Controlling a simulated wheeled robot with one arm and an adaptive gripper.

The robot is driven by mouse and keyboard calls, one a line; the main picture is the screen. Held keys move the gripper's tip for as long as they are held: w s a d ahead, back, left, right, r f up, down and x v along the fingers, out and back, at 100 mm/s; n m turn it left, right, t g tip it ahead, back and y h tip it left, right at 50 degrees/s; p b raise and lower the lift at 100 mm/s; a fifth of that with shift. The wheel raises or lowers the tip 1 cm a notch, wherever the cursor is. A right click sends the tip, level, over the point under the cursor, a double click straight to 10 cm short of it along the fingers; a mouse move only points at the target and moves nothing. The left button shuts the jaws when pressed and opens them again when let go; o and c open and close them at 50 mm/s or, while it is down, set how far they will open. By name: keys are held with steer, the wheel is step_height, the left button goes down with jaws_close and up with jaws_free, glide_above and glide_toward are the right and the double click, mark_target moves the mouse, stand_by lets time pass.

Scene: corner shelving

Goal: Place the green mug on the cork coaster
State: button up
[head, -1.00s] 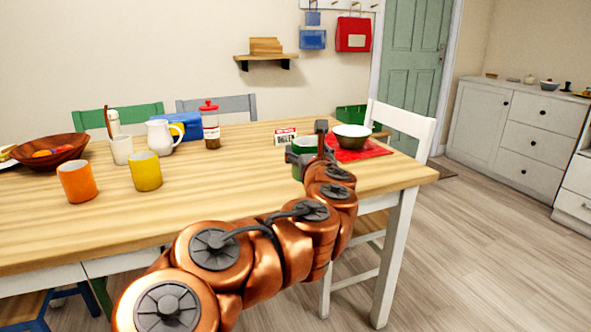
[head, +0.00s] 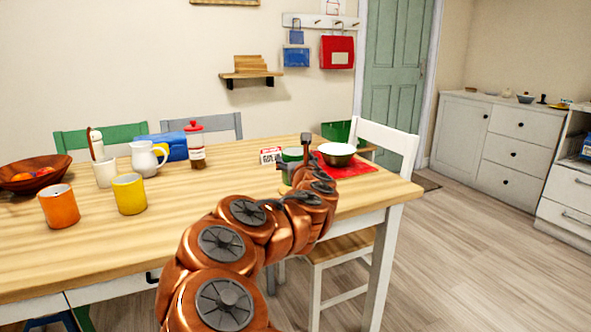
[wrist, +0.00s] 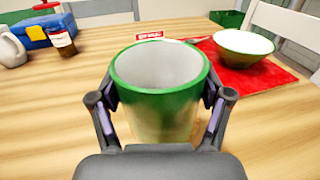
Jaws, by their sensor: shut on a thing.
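The green mug (wrist: 157,108) stands upright between the fingers of my gripper (wrist: 160,95) in the wrist view, its white inside showing empty. The fingers press on its left and right sides. Its base is partly hidden by my gripper, so I cannot tell whether it touches the table. In the head view the mug (head: 292,155) is small and partly covered by my gripper (head: 293,165), near the right end of the wooden table (head: 200,190). I cannot make out the cork coaster in either view.
A bowl (head: 337,154) stands on a red mat (head: 350,168) just right of the mug. Orange (head: 59,207) and yellow (head: 129,195) mugs stand on the left. A white chair (head: 385,140) is at the table's right end. A white dresser (head: 490,135) holds small items.

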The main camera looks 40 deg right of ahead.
steer(key=shift+w+d+f+b, duration=0.55)
steer(key=shift+w+d+f, duration=0.3)
steer(key=shift+f, duration=0.15)
steer(key=shift+w+d+f+b, duration=0.55)
steer(key=shift+w+d+f, duration=0.25)
steer(key=shift+f, duration=0.15)
steer(key=shift+f, duration=0.2)
steer(key=o, duration=1.3)
steer(key=shift+r, duration=0.15)
steer(key=shift+r, duration=0.1)
steer(key=shift+p+v, duration=0.5)
steer(key=shift+v, duration=5.55)
